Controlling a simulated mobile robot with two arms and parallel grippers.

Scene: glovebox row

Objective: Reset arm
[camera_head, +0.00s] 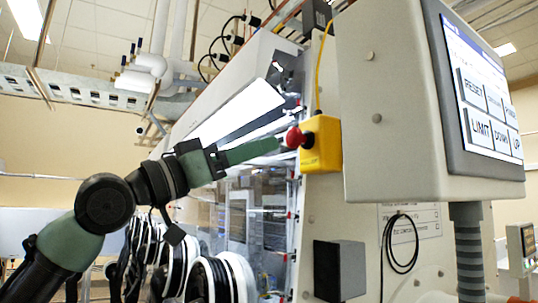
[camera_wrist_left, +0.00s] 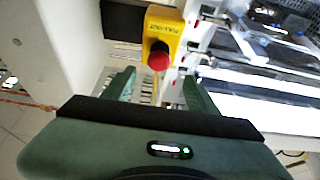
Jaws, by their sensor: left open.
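My left gripper (camera_head: 277,146) reaches in from the left at mid-height, its green fingers pointing at a red mushroom button (camera_head: 294,138) on a yellow box (camera_head: 323,144). In the left wrist view the gripper (camera_wrist_left: 158,80) is open, with nothing held. The red button (camera_wrist_left: 158,58) shows beyond and between the two fingertips, on the yellow box (camera_wrist_left: 163,27). Contact with the button cannot be told. A touchscreen (camera_head: 487,97) at the upper right shows RESET, LIMIT, DOWN and UP keys. My right gripper is not in view.
The grey screen housing (camera_head: 390,110) stands right of the yellow box. A black box (camera_head: 340,270) sits below on the pale panel. Glovebox ports with white rings (camera_head: 240,275) line the lower left. A yellow cable (camera_head: 322,70) runs up from the yellow box.

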